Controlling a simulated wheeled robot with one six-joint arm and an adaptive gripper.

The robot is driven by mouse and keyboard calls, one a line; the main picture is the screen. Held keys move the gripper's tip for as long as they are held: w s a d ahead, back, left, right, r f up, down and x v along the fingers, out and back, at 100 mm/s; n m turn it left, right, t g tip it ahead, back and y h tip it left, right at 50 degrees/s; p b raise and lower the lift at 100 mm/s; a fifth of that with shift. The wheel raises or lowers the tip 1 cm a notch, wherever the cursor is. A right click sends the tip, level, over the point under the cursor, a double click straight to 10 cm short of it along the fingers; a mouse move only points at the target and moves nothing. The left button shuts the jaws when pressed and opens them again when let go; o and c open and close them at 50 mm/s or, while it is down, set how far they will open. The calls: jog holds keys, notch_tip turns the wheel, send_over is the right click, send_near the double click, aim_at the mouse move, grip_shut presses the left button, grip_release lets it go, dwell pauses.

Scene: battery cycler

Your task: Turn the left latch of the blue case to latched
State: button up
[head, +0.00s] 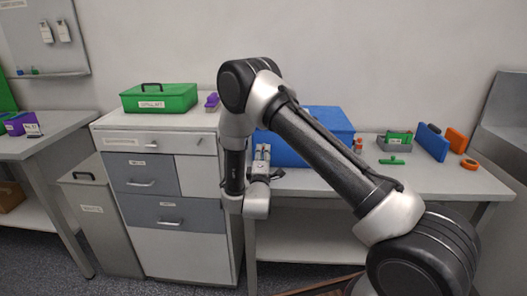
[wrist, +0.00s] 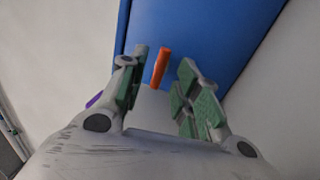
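The blue case (head: 328,122) stands on the right-hand bench, partly hidden behind my arm. Its blue face (wrist: 205,35) fills the upper middle of the wrist view. An orange latch lever (wrist: 162,68) stands out against that face; I cannot tell from its angle whether it is latched. My gripper (head: 263,153) is at the left front of the case. In the wrist view my gripper (wrist: 160,82) is open, with green-padded fingers on both sides of the lever. Gaps show on both sides, the left one narrower. In the head view my arm hides this latch.
A green case (head: 160,98) sits on the white drawer cabinet (head: 165,240) at left.

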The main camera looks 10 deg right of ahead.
jog(key=shift+x, duration=1.2)
jog(key=shift+c, duration=0.4)
grip_shut()
